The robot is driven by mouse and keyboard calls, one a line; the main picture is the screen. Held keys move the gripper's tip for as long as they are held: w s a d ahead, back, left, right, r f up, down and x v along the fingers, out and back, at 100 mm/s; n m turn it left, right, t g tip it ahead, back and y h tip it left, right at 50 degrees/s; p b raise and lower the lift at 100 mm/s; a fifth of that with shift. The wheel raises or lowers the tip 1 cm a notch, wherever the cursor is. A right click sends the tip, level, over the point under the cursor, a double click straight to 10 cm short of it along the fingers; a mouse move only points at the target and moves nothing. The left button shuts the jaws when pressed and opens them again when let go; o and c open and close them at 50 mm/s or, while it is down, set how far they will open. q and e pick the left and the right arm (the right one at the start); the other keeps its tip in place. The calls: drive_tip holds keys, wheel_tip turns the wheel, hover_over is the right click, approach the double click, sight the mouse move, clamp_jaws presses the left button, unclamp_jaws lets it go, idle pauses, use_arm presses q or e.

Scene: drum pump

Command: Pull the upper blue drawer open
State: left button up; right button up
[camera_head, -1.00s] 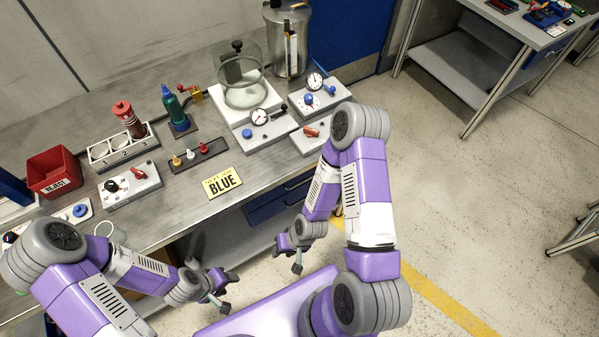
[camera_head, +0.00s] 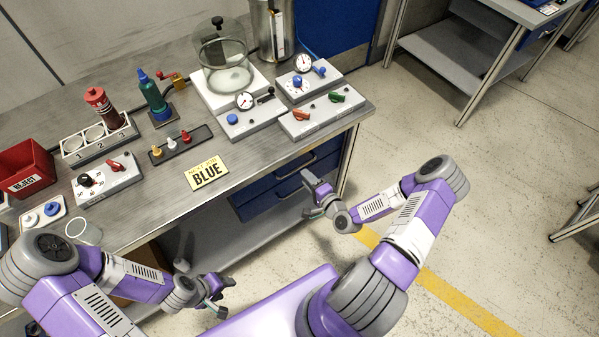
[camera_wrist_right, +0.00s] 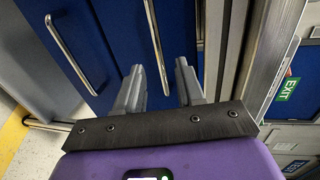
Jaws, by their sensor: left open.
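The upper blue drawer (camera_head: 262,184) is in the cabinet under the bench's right end, with a metal bar handle (camera_head: 295,166). It looks closed. The lower blue drawer (camera_head: 258,206) is below it. My right gripper (camera_head: 311,196) is in front of the drawers, partly covering them. In the right wrist view, my right gripper (camera_wrist_right: 160,84) is open and empty; the upper handle (camera_wrist_right: 155,45) lies ahead between its fingers in the picture, apparently not gripped. The lower handle (camera_wrist_right: 70,55) is to the left. My left gripper (camera_head: 222,296) is open and empty, low before the bench.
A bench leg (camera_head: 348,160) stands right of the drawers.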

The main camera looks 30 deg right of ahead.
drive_tip(key=x, duration=0.5)
drive_tip(key=shift+w+f+b, duration=0.1)
drive_tip(key=shift+w+b, duration=0.1)
drive_tip(key=shift+b, duration=0.15)
clamp_jaws()
